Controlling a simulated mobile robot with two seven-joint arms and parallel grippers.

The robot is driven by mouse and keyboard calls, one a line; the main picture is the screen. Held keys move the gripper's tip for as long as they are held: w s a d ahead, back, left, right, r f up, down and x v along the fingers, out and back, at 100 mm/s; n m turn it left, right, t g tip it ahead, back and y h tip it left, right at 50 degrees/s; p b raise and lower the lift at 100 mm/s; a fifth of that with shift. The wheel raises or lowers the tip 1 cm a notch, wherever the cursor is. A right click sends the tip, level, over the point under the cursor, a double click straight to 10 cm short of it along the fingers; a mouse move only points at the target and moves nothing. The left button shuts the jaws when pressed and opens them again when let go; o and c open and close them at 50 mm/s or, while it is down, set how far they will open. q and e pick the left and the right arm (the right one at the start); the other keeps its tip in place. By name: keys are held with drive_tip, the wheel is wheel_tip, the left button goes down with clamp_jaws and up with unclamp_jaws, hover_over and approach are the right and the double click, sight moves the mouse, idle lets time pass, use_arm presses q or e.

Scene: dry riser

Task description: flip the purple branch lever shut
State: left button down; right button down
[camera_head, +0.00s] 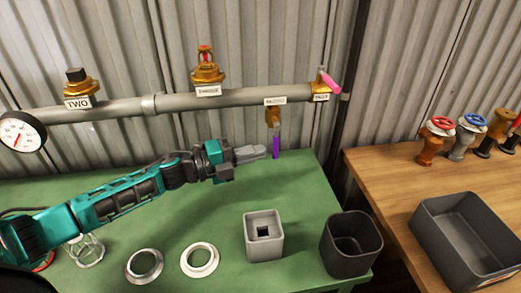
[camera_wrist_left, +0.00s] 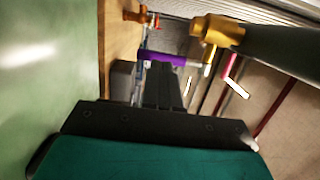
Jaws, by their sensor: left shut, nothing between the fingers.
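The purple branch lever (camera_head: 276,147) hangs straight down below a small brass valve (camera_head: 273,117) under the grey pipe. It also shows in the left wrist view (camera_wrist_left: 160,58), lying across the picture at the tips of my fingers. My left gripper (camera_head: 264,151) is shut and empty, its fingertips just left of the lever in the head view. In the left wrist view its dark fingers (camera_wrist_left: 163,72) point at the lever. I cannot tell whether they touch it. My right gripper is not in view.
The grey pipe (camera_head: 183,101) carries other valves and a pink lever (camera_head: 330,82) at its right end. On the green table (camera_head: 215,218) stand a grey square block (camera_head: 263,245), a dark bin (camera_head: 326,250) and rings. A wooden bench (camera_head: 382,188) with a grey crate (camera_head: 425,222) is right.

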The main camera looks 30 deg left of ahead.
use_arm(q)
drive_tip(key=shift+x, duration=0.9)
drive_tip(key=shift+f, duration=0.1)
